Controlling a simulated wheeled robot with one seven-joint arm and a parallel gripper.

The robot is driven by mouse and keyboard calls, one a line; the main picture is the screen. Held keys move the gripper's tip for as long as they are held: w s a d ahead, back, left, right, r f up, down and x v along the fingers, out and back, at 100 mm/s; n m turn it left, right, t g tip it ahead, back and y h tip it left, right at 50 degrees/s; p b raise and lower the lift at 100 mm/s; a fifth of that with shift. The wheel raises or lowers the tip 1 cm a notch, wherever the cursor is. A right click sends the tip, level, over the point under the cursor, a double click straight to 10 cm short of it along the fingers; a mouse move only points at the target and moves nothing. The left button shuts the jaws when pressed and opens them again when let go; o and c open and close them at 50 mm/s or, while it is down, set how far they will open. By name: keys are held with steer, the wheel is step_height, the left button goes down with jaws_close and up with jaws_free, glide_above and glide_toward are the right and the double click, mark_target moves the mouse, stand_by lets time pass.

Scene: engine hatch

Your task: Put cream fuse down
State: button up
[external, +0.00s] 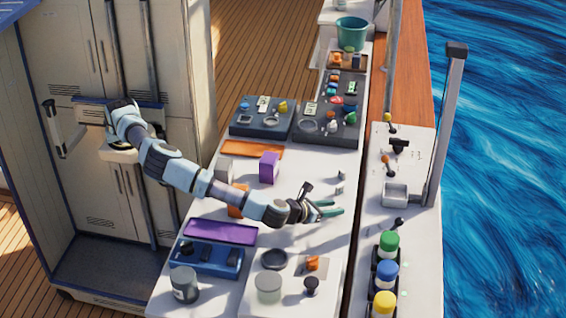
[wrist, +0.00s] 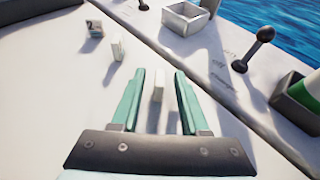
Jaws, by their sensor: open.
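A small cream fuse (wrist: 158,87) stands upright between my gripper's fingertips in the wrist view, with bare gaps on both sides, and it appears to rest on the white worktop (wrist: 70,110). In the external view it cannot be made out at the fingers. My gripper (external: 330,210), with green fingers, is open low over the worktop; it also shows in the wrist view (wrist: 160,95). Another small pale block (wrist: 117,47) and a grey block (wrist: 94,29) stand farther off to the left in the wrist view.
A seam separates the worktop from a side ledge with a square metal tray (external: 396,195), a black-knobbed lever (external: 399,223) and capped bottles (external: 387,272). A purple block (external: 269,167) stands beyond my arm. Dark part trays (external: 262,130) lie farther back. The worktop around the gripper is mostly clear.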

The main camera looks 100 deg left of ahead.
steer(key=shift+r, duration=0.2)
steer(key=b+v, duration=0.2)
steer(key=v, duration=1)
